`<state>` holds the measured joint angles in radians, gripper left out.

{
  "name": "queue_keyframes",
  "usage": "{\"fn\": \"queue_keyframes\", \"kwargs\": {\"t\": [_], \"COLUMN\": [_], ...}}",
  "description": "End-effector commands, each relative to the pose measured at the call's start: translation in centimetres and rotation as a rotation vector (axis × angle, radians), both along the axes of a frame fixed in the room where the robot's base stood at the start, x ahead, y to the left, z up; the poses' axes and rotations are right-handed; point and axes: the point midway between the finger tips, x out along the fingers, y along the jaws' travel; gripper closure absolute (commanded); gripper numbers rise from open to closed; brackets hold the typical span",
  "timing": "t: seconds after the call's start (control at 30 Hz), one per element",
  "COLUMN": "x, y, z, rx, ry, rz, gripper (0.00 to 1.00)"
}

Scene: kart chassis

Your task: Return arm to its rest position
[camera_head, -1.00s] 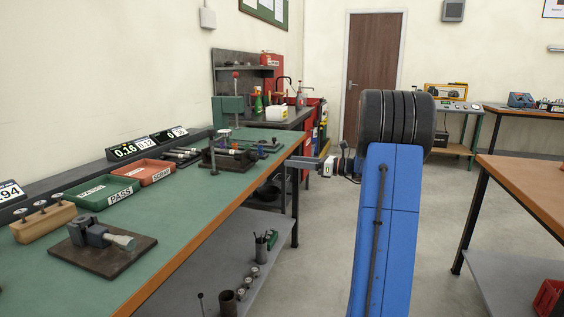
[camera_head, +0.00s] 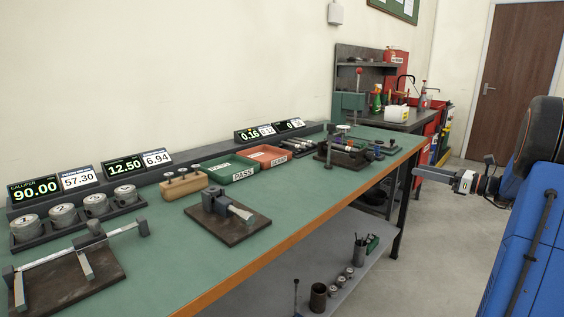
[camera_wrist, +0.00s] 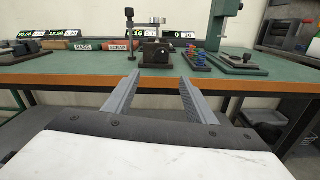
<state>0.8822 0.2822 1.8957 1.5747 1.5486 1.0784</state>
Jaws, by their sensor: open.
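My arm (camera_head: 530,220) is blue with a dark rounded joint and stands at the right edge of the head view. My gripper (camera_head: 422,173) reaches left from it toward the front edge of the green workbench (camera_head: 290,216). In the wrist view my gripper (camera_wrist: 159,77) shows two grey fingers spread apart with nothing between them. Its fingertips point at the bench edge, and I cannot tell the exact gap to it.
The bench carries a green PASS tray (camera_head: 232,172), a red SCRAP tray (camera_head: 264,157), a block fixture (camera_head: 228,214), a caliper stand (camera_head: 68,280) and number displays (camera_head: 35,190). A lower shelf (camera_head: 290,270) holds small cylinders. Open floor (camera_head: 432,230) lies between bench and arm.

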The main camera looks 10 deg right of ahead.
Motion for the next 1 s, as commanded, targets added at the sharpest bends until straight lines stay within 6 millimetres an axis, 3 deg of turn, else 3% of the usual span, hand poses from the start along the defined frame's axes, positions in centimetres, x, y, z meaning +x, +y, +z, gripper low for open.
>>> {"fn": "queue_keyframes", "kwargs": {"t": [0.13,0.27,0.4,0.6,0.8,1.0], "x": [-0.4,-1.9,-4.4,-9.2,-14.8,-20.7], "y": [4.2,10.6,17.1,24.7,30.2,33.6], "z": [0.2,-0.1,-1.0,-2.7,-4.6,-6.7], "rx": [-0.09,-0.246,-0.435,-0.706,-0.976,-1.244], "ry": [0.008,0.015,0.009,-0.03,-0.105,-0.21], "rz": [0.057,0.155,0.274,0.452,0.637,0.825], "gripper": [0.49,0.49,0.49,0.49,0.49,0.49]}}
